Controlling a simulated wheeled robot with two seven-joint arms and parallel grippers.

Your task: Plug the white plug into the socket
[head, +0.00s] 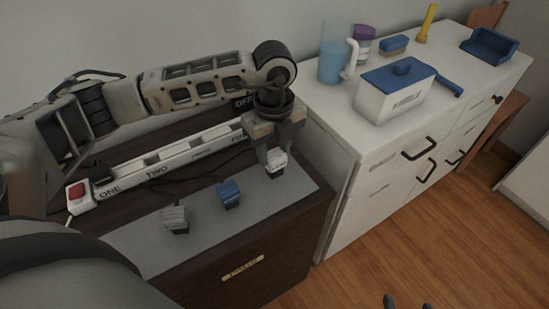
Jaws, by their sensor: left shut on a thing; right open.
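My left gripper (273,154) reaches over the grey mat (140,244) and is shut on the white plug (277,162), near the mat's far right end. The plug appears upright, with a dark lower part; I cannot tell whether it touches the mat. The white power strip (135,172) runs along the back of the cabinet top, with sockets labelled ONE, TWO and more to the right. My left arm and gripper hide part of its right end. Only the dark fingertips of my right gripper (408,304) show at the bottom edge, apart and empty above the floor.
A blue plug (229,194) and a grey plug (176,219) stand on the mat. A black plug (101,173) sits at socket ONE, beside a red switch (77,191). A white cabinet (330,173) to the right carries a pitcher (333,58) and a blue-lidded box (390,99).

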